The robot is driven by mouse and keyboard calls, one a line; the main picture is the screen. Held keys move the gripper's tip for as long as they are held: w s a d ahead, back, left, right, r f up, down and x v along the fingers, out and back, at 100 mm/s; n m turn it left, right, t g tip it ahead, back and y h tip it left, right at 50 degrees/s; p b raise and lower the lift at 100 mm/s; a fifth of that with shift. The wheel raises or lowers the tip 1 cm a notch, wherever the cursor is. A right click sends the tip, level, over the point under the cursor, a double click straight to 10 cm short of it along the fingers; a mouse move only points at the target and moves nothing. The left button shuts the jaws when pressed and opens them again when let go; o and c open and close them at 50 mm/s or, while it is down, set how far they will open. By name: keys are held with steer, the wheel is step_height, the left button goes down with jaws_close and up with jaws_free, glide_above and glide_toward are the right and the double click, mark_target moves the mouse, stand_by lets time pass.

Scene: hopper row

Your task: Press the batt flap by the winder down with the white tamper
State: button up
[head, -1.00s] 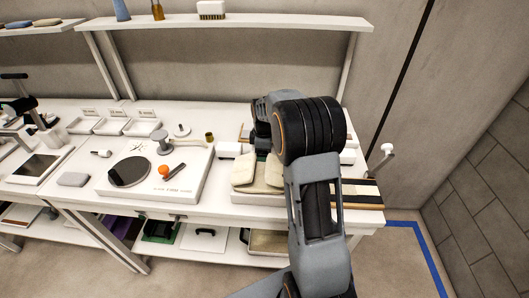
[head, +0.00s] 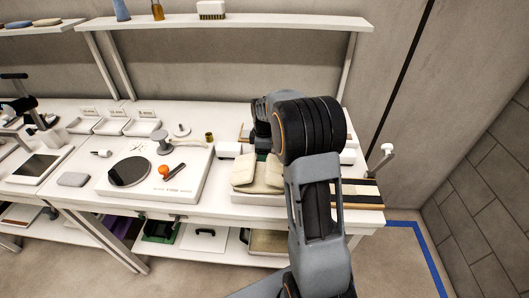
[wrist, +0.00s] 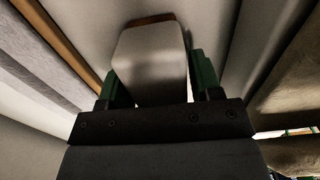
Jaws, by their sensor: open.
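In the wrist view my gripper (wrist: 158,82) is open. Its green fingers stand on either side of a white block with a brown far edge, which looks like the white tamper (wrist: 150,62). I cannot tell whether the fingers touch it. In the head view my arm hides most of the gripper and the tamper. Cream batt pieces (head: 245,171) lie on the bench just left of my arm; a fuzzy tan surface, probably batt (wrist: 291,98), shows at the right of the wrist view. A crank with a white knob (head: 387,148), possibly the winder's, stands at the bench's right end.
A white station with a dark disc (head: 131,171) and an orange ball-ended tool (head: 164,171) lies to the left. A shelf (head: 250,21) runs above the back of the bench. A wooden rail (wrist: 55,40) runs along the left of the wrist view.

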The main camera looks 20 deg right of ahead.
steer(key=shift+r, duration=0.2)
stand_by(0.3)
steer(key=shift+r+p, duration=0.4)
steer(key=shift+p, duration=0.05)
steer(key=c, duration=0.7)
steer(key=shift+c, duration=0.2)
steer(key=shift+r, duration=0.1)
steer(key=shift+r+p, duration=2.3)
steer(key=shift+r, duration=0.6)
